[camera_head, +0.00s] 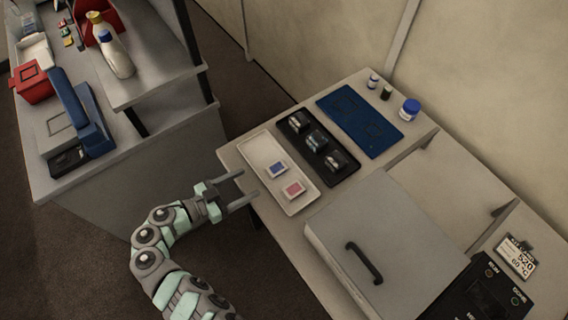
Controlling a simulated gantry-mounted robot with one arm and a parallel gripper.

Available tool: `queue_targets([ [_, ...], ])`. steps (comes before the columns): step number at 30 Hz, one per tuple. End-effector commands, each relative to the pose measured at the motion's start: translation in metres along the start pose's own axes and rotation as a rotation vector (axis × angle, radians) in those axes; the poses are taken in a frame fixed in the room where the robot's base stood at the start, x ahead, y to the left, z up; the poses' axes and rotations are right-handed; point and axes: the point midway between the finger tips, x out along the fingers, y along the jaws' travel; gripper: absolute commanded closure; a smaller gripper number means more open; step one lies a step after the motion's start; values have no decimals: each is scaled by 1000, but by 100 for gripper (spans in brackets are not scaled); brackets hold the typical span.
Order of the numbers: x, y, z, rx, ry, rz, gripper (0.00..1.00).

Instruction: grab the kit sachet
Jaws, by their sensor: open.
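Two small flat sachets lie on a long white tray (254,146) at the near left of the table. One is white with a blue patch (277,169); the other is white with a pink-red patch (294,189), a little nearer the cabinet. Their labels are too small to read, so I cannot tell which is the kit sachet. My gripper (250,186) is open and empty at the table's left edge, its fingers pointing right toward the tray. It is apart from both sachets.
A black tray (292,133) with several clear-topped items lies behind the white tray, then a blue mat (358,122). Small bottles and a blue-lidded jar (409,109) stand at the back. A cabinet with a handled lid (385,245) is at the right. A separate bench (120,148) stands left.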

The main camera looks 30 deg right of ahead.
Motion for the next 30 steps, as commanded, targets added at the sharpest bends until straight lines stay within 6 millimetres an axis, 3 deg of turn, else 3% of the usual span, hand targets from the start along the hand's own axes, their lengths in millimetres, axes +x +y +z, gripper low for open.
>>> queue_targets([
  [9,45,0,-1,0,1,3,34],
  [24,99,-5,7,-1,0,3,34],
  [30,106,-6,8,0,-3,-2,34],
])
